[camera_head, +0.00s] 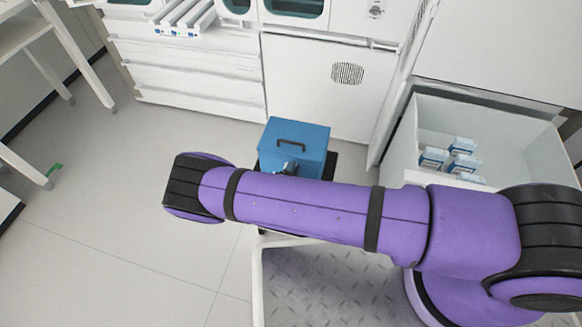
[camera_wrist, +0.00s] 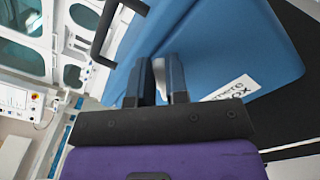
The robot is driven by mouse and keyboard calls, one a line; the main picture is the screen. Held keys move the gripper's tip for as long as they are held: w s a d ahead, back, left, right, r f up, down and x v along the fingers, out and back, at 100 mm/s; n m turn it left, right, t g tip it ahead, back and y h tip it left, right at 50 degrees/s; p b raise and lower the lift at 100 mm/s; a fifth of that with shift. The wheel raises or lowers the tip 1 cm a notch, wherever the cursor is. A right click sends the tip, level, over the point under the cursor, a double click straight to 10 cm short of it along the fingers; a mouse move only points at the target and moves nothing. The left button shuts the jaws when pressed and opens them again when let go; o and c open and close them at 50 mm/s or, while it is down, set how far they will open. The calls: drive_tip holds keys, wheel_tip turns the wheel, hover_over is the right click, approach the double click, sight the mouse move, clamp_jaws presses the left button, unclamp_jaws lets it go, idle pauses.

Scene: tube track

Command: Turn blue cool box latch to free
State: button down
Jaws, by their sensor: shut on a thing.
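My gripper (camera_wrist: 160,62) is against the box's near side. Its two dark fingers are shut on a pale grey piece, the latch (camera_wrist: 159,74), mostly hidden between them. In the head view my gripper (camera_head: 290,167) is partly hidden behind my purple arm.
A white open bin (camera_head: 486,111) with several small blue-and-white boxes (camera_head: 462,145) stands to the right.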

drive_tip(key=shift+s+d+f+m, duration=0.15)
drive_tip(key=shift+f+m, duration=0.3)
drive_tip(key=shift+m, duration=1.05)
drive_tip(key=shift+d+f+m, duration=0.15)
drive_tip(key=shift+f+m, duration=0.25)
drive_tip(key=shift+m, duration=1.1)
drive_tip(key=shift+s+d+f+m, duration=0.15)
drive_tip(key=shift+f+m, duration=0.3)
drive_tip(key=shift+m, duration=1.05)
drive_tip(key=c, duration=1.1)
unclamp_jaws()
drive_tip(key=shift+w, duration=0.1)
drive_tip(key=v, duration=1)
drive_tip(key=shift+s+a, duration=0.15)
drive_tip(key=shift+s, duration=0.25)
